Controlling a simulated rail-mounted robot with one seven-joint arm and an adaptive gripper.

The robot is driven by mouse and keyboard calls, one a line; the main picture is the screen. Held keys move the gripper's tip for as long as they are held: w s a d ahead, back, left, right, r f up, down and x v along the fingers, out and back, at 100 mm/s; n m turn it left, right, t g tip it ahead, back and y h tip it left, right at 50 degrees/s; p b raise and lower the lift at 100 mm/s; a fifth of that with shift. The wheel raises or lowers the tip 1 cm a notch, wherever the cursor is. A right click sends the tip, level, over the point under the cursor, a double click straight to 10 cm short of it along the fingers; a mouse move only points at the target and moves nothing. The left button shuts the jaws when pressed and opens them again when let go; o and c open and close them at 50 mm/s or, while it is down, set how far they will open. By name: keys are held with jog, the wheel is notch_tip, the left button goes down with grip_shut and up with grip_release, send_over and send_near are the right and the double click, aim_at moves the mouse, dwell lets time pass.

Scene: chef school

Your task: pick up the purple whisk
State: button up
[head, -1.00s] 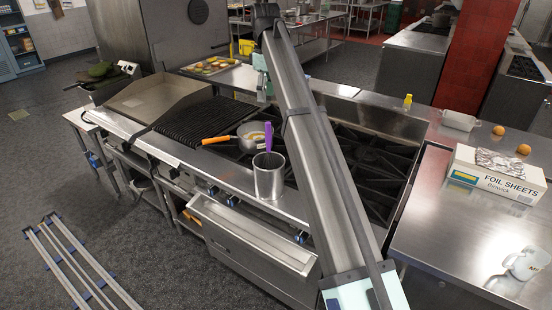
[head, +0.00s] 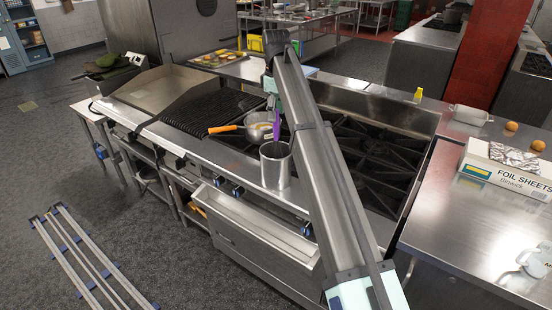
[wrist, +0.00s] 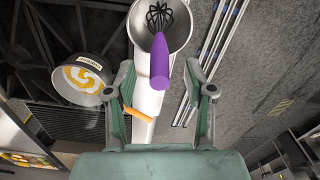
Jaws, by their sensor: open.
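The purple whisk (head: 276,128) stands handle-up in a metal pot (head: 276,168) at the front edge of the stove. In the wrist view the whisk's purple handle (wrist: 161,62) points toward the camera, with its dark wires inside the pot (wrist: 181,25). My gripper (wrist: 161,88) is open, and the handle's lower end lies between its two fingers in that view. I cannot tell whether either finger touches it. In the head view the gripper (head: 272,105) is small, just above the handle and partly hidden by my arm.
A saucepan (head: 258,126) with an orange handle (head: 222,129) sits on the burners close behind the pot; its yellow contents show in the wrist view (wrist: 84,78). A foil sheets box (head: 505,172) is on the right counter. A tray of food (head: 218,59) is at the back.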

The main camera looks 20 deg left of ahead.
aim_at(276, 126)
jog(key=shift+f+p, duration=1.35)
jog(key=shift+f, duration=1.45)
grip_shut()
